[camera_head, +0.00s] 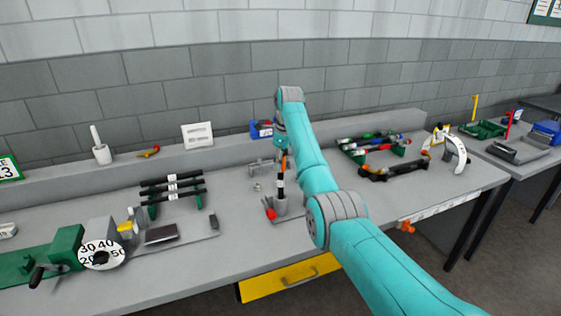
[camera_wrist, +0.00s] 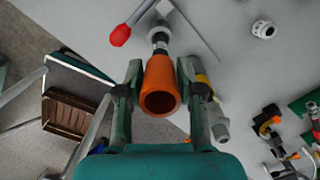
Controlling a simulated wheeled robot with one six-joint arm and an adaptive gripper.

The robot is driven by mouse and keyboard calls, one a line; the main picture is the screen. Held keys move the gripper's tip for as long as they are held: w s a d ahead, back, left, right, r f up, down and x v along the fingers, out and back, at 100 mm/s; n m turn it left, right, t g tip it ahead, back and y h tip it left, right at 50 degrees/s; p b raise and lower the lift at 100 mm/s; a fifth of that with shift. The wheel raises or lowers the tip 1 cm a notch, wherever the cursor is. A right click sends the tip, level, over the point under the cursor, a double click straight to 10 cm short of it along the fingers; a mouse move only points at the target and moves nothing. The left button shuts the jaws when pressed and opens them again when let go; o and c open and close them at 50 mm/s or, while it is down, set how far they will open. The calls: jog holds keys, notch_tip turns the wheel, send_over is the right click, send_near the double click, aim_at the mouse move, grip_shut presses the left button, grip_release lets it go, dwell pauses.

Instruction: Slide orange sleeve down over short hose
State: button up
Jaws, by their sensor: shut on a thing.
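The orange sleeve (camera_wrist: 160,72) is between the two fingers of my gripper (camera_wrist: 161,80), which is shut on it. Its open end faces the wrist camera, and the bore looks dark. The short hose (camera_head: 280,187) is black with a white band and stands upright in a grey holder (camera_head: 282,206). In the head view the sleeve (camera_head: 284,163) is in line with the hose at its top end. In the wrist view the hose (camera_wrist: 160,40) shows beyond the sleeve's far end. I cannot tell whether the sleeve is around the hose tip or just above it.
A red-knobbed lever (camera_wrist: 120,35) is beside the holder. Black hoses lie on a rack (camera_head: 172,187) to the left, and more hoses lie on a rack (camera_head: 375,145) to the right. A green machine with a numbered dial (camera_head: 101,252) stands at front left.

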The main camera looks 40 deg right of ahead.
aim_at(285, 156)
jog(key=shift+f, duration=3.65)
jog(key=o, duration=1)
jog(key=shift+f, duration=0.1)
jog(key=r, duration=0.8)
jog(key=s+r, duration=0.1)
jog(key=r, duration=0.3)
jog(key=shift+s+d+r, duration=0.1)
jog(key=shift+d, duration=0.25)
